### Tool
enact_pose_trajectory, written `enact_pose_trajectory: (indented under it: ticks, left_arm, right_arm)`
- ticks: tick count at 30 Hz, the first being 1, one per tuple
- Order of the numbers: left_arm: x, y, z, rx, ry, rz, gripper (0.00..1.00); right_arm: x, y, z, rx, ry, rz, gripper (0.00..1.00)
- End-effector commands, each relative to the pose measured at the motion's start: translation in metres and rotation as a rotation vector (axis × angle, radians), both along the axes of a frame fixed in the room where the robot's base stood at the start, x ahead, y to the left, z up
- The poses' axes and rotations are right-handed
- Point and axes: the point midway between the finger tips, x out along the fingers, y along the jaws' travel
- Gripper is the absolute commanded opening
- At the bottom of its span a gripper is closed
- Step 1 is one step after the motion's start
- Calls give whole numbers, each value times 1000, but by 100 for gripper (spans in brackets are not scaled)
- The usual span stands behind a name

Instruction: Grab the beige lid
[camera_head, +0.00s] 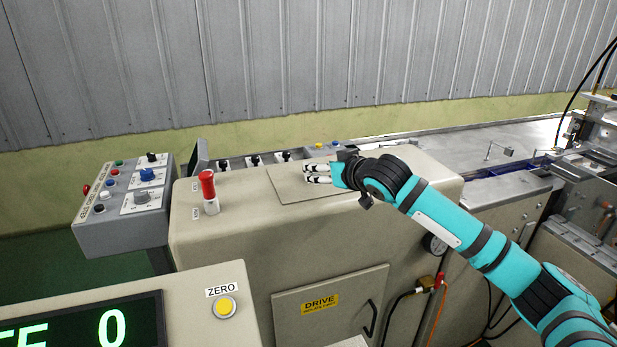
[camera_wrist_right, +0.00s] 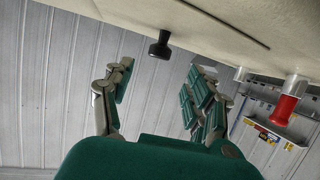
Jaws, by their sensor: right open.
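The beige lid (camera_head: 290,188) is a flat plate on top of the beige machine, and part of it is hidden behind my right gripper (camera_head: 316,174). In the right wrist view the picture is turned over, and the beige surface of the lid (camera_wrist_right: 195,18) fills the top. A black knob (camera_wrist_right: 160,46) sticks out from it. My right gripper (camera_wrist_right: 160,92) is open, its fingers apart on either side of the knob's line. The knob is ahead of the fingertips, and no contact shows. My left gripper is not in view.
A red-topped switch (camera_head: 208,187) stands left of the lid and shows in the wrist view (camera_wrist_right: 284,108). A grey control box (camera_head: 128,195) is farther left. Small black switches (camera_head: 255,160) line the back edge. A display panel (camera_head: 80,325) is at front left.

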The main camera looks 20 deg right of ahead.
Motion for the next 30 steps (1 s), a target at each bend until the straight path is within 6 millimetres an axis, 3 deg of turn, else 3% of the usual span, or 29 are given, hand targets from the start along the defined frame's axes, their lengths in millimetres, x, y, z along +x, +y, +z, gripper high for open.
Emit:
enact_pose_trajectory:
  ticks: [3, 7, 15, 24, 30]
  left_arm:
    - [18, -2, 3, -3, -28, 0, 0]
    - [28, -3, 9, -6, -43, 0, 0]
    - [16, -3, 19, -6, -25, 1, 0]
    - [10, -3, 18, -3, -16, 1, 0]
    - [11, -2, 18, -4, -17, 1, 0]
  right_arm:
    - [7, 2, -2, -1, 0, 0, 56]
    - [17, 3, -5, -1, 1, -1, 56]
    - [50, 10, -18, 0, 1, 1, 56]
    - [55, 11, -22, -1, 0, 1, 56]
    - [55, 11, -22, -1, 0, 1, 32]
